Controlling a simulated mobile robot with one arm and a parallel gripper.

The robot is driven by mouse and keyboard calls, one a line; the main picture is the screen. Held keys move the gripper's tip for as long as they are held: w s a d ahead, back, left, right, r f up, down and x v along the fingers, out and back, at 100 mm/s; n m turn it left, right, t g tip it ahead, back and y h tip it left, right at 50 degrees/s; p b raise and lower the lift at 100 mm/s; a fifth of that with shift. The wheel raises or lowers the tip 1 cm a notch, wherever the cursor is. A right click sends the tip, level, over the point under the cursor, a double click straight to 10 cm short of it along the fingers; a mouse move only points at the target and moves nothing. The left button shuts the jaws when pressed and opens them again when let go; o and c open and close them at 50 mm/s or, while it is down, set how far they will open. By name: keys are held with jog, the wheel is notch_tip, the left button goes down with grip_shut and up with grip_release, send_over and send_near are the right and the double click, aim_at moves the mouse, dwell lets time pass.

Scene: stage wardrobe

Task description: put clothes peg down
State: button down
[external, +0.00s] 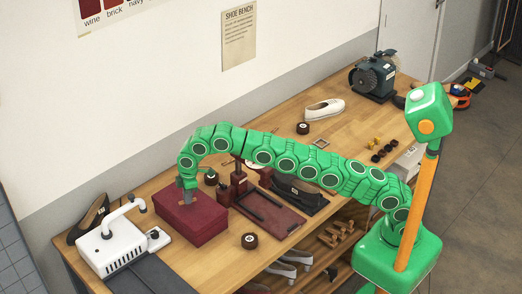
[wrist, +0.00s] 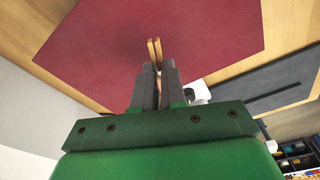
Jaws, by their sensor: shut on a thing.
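My gripper (wrist: 157,80) points down and is shut on a wooden clothes peg (wrist: 154,48), whose two prongs stick out past the fingertips. In the external view my gripper (external: 188,192) is at the left part of the dark red box (external: 205,217), right over its lid. The lid also fills much of the wrist view (wrist: 110,45). The peg is too small to make out clearly in the external view. I cannot tell whether it touches the lid.
Left of the box stand a white machine (external: 122,243) and a dark shoe (external: 90,218). To its right are a dark red tray (external: 268,213) and a small black roll (external: 250,240). A white shoe (external: 324,108) and a grinder (external: 374,75) stand farther back. The bench middle has bare wood.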

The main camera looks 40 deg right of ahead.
jog(key=shift+f, duration=1.05)
jog(key=shift+f, duration=0.1)
jog(key=c, duration=1.2)
grip_release()
jog(key=shift+s+d+r, duration=0.1)
jog(key=shift+d+r, duration=0.1)
jog(key=shift+r, duration=1.75)
jog(key=shift+s+d+r, duration=0.1)
jog(key=shift+d+r, duration=0.1)
jog(key=shift+r, duration=1.7)
jog(key=shift+o, duration=0.3)
